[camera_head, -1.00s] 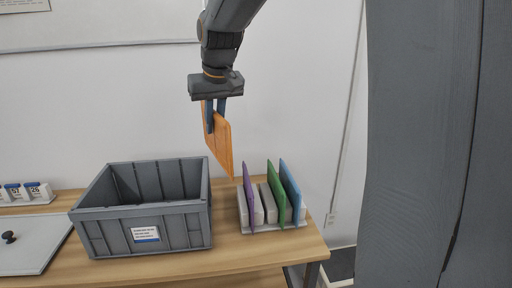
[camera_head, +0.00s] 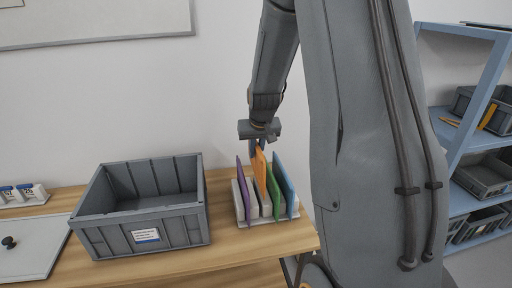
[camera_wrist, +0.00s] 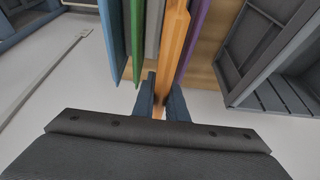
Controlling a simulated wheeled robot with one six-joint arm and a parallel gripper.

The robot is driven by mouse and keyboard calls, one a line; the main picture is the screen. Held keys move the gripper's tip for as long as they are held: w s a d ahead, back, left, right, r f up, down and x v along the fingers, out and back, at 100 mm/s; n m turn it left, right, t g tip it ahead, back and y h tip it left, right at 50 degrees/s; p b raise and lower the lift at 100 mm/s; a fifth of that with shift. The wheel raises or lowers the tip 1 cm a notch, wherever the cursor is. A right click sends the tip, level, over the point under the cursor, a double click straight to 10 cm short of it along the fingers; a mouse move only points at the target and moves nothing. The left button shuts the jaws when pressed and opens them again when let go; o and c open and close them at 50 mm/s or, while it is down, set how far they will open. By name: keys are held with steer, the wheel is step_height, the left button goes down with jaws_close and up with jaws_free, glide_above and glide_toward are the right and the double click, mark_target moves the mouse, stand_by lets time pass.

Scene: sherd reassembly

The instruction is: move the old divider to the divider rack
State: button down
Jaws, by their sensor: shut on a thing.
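The old divider is an orange panel (camera_head: 260,170), held upright by my gripper (camera_head: 257,150). In the wrist view the orange divider (camera_wrist: 173,50) runs between the two blue fingers of my gripper (camera_wrist: 160,105), which are shut on it. The divider rack (camera_head: 243,222) is a pale slotted base near the table's right end. It holds a purple, a green and a blue divider. The orange divider stands between the purple and green ones, its lower part among the slots. I cannot tell whether its bottom edge touches the base.
A grey crate (camera_head: 180,226) with a label stands left of the rack. A blue shelf with bins (camera_head: 462,150) stands at the right. Bare tabletop (camera_head: 240,245) lies before the rack.

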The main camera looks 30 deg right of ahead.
mark_target(256, 174)
steer(key=shift+f+b, duration=2.05)
steer(key=shift+f, duration=0.75)
steer(key=shift+s+f, duration=0.1)
steer(key=shift+f+b, duration=0.65)
steer(key=shift+f, duration=0.5)
steer(key=shift+f, duration=0.15)
steer(key=shift+f+b, duration=0.7)
steer(key=shift+f, duration=0.15)
steer(key=shift+f, duration=0.15)
steer(key=shift+f+b, duration=1.1)
steer(key=shift+f, duration=0.1)
steer(key=c, duration=1.7)
jaws_free()
